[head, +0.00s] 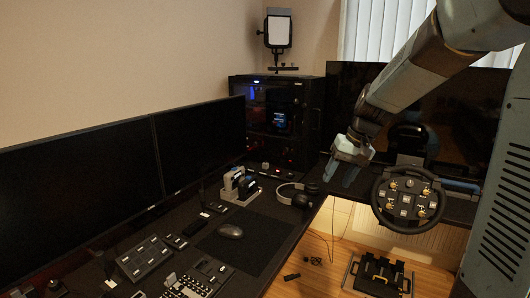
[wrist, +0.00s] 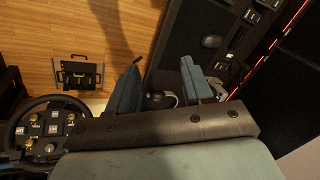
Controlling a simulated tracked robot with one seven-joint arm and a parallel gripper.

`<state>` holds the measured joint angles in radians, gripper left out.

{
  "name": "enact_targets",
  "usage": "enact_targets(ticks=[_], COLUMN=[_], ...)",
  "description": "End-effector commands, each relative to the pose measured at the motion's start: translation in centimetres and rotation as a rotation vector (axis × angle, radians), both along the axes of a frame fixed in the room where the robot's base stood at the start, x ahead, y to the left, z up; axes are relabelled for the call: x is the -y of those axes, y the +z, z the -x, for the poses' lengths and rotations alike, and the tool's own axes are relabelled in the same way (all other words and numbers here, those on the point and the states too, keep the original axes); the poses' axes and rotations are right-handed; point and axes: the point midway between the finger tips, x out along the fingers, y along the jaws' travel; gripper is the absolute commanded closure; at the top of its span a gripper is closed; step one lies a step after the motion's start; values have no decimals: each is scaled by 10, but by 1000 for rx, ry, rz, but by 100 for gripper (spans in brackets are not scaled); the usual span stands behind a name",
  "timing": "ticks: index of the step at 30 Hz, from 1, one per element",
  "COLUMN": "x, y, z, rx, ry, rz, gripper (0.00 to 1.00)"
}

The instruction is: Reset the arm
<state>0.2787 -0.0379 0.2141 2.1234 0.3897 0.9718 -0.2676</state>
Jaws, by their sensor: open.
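My gripper (head: 345,172) hangs in the air to the left of the racing wheel (head: 408,199) in the head view, fingers pointing down. In the wrist view my gripper (wrist: 158,85) shows two blue-grey fingers spread apart with nothing between them. The racing wheel is dark and round with several small knobs and buttons, and it also shows at the lower left of the wrist view (wrist: 47,131). My arm comes in from the upper right of the head view.
A black desk (head: 262,215) holds a mouse (head: 230,231), headphones (head: 298,194), button panels (head: 143,257) and monitors (head: 75,181). A computer case (head: 278,120) stands at the back. Pedals (head: 380,275) lie on the wooden floor (head: 335,240), which is mostly open around them.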

Motion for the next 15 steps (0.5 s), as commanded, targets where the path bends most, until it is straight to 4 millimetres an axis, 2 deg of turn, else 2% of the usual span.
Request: enact_targets(ticks=[1,6,15], x=[-1,2,10], y=[8,26,48], z=[13,52,121], rx=[18,68,169], ry=[2,-5,-25], rz=[25,97,199], gripper=[49,49,49])
